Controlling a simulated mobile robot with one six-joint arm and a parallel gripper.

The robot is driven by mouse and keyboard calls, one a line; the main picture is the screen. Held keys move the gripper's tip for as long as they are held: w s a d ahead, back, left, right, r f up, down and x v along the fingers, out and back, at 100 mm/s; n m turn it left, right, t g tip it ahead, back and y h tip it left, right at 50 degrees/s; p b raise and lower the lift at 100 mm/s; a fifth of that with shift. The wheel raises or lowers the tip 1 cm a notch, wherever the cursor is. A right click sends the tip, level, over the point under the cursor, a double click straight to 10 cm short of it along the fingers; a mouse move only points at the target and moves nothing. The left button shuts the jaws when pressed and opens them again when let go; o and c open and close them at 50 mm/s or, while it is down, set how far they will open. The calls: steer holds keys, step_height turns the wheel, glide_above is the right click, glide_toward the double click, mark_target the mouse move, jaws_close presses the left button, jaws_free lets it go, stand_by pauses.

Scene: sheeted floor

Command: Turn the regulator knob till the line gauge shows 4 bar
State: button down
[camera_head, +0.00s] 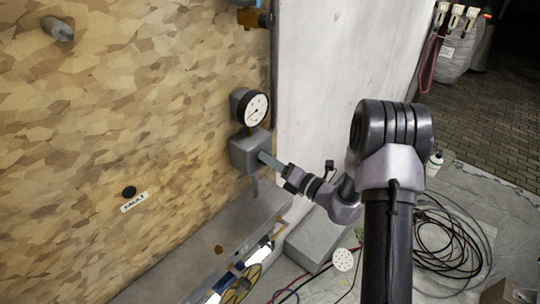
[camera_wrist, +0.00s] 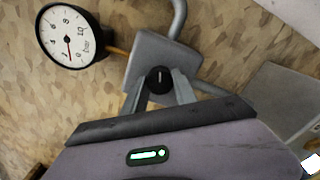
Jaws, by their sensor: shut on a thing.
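The line gauge (camera_head: 256,109) is a round white dial in a black case on the wall, above the grey regulator body (camera_head: 243,153). In the wrist view the gauge (camera_wrist: 68,36) looks turned, and its red needle points down near the low end of the scale; I cannot read it exactly. The black regulator knob (camera_wrist: 159,80) with a pale line mark sits on the front of the grey body (camera_wrist: 148,56). My gripper (camera_wrist: 160,86) is shut on the knob, one finger on each side. In the head view my gripper (camera_head: 266,159) hides the knob.
A black button (camera_head: 129,191) with a FAULT label (camera_head: 134,202) is on the wall at left. A grey block (camera_head: 319,240) and an open tray of tools (camera_head: 240,272) lie below. Black cables (camera_head: 450,245) coil on the floor at right.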

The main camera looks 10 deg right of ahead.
steer(key=shift+m+p, duration=0.4)
steer(key=shift+m, duration=0.2)
steer(key=c, duration=1)
jaws_free()
steer(key=shift+s+d, duration=0.1)
steer(key=v, duration=1.7)
steer(key=shift+b, duration=0.4)
